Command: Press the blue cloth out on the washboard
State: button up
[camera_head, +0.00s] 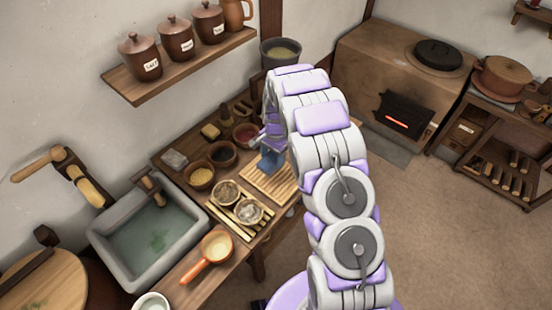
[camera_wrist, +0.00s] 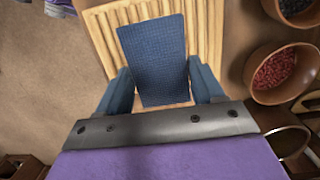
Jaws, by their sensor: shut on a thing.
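The blue cloth (camera_wrist: 154,52) shows as a flat rectangle between my fingers in the wrist view, over the washboard. It also shows in the head view (camera_head: 270,160), hanging near the board's far end. The ribbed, light-wood washboard (camera_head: 270,182) lies on the counter, and in the wrist view (camera_wrist: 207,32) its ribs show on both sides of the cloth. My gripper (camera_wrist: 160,88) is shut on the cloth, with one finger at each side edge. I cannot tell whether the cloth touches the ribs. My arm partly hides the board in the head view.
Bowls (camera_head: 201,177) of grain and berries stand left of and behind the board. A shelf (camera_head: 180,65) with lidded jars hangs above.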

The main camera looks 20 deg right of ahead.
jog(key=shift+f, duration=0.4)
jog(key=f+b, duration=0.1)
jog(key=d+f, duration=0.1)
jog(key=f, duration=0.1)
jog(key=shift+d+f+b, duration=0.1)
jog(key=shift+b, duration=0.3)
jog(key=shift+f, duration=0.6)
jog(key=shift+a+f, duration=0.15)
jog(key=shift+a, duration=0.25)
jog(key=shift+d, duration=0.25)
jog(key=shift+a+f, duration=0.1)
jog(key=shift+a, duration=0.05)
jog(key=shift+s+f, duration=0.1)
jog(key=shift+f, duration=0.35)
jog(key=shift+r, duration=0.1)
